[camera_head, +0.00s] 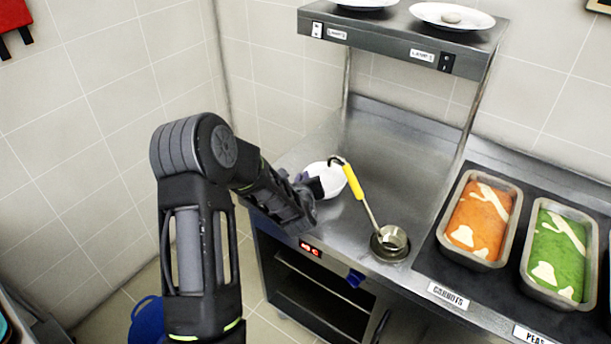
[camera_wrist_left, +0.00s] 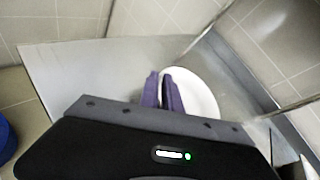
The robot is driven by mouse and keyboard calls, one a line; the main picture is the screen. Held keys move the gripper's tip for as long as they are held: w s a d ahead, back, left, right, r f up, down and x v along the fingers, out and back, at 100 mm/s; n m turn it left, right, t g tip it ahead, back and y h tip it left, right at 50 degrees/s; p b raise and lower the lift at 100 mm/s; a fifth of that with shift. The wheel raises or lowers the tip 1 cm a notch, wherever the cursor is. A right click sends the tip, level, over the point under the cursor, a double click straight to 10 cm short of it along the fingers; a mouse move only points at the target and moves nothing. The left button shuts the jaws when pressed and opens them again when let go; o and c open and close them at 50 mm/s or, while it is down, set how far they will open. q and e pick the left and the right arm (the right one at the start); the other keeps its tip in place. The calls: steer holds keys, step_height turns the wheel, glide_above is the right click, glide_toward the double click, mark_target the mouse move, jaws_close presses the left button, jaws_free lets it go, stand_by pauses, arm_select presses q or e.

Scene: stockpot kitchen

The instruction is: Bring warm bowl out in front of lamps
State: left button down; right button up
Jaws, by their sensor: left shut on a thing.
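A white bowl (camera_head: 328,180) is at the left part of the steel counter, front-left of the space beneath the lamp shelf. My left gripper (camera_head: 308,184) reaches it from the left and is shut on its near rim. In the left wrist view the purple fingers (camera_wrist_left: 163,90) are close together at the edge of the bowl (camera_wrist_left: 200,94). Whether the bowl touches the counter is unclear. The lamp shelf (camera_head: 395,42) carries two labelled switches on its front. The lamps themselves are hidden beneath it. My right gripper is not in view.
A ladle with a yellow handle (camera_head: 353,182) stands in a round well (camera_head: 391,247) right of the bowl. Pans labelled carrots (camera_head: 478,218) and peas (camera_head: 557,250) sit further right. Plates (camera_head: 452,17) stand on the shelf. The counter beneath the shelf (camera_head: 395,150) is clear.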

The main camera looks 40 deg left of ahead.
arm_select(q)
steer(key=shift+s+d+r, duration=0.15)
steer(key=shift+s, duration=0.15)
steer(key=shift+f, duration=0.2)
steer(key=c, duration=1.5)
jaws_free()
steer(key=shift+w, duration=0.1)
steer(key=shift+c, duration=0.2)
steer(key=shift+r, duration=0.15)
steer(key=shift+r, duration=0.1)
steer(key=shift+s+d, duration=0.15)
steer(key=shift+s, duration=0.15)
steer(key=b+v, duration=0.2)
steer(key=v, duration=0.9)
steer(key=shift+b, duration=0.35)
steer(key=shift+s+r, duration=0.1)
steer(key=shift+s, duration=0.05)
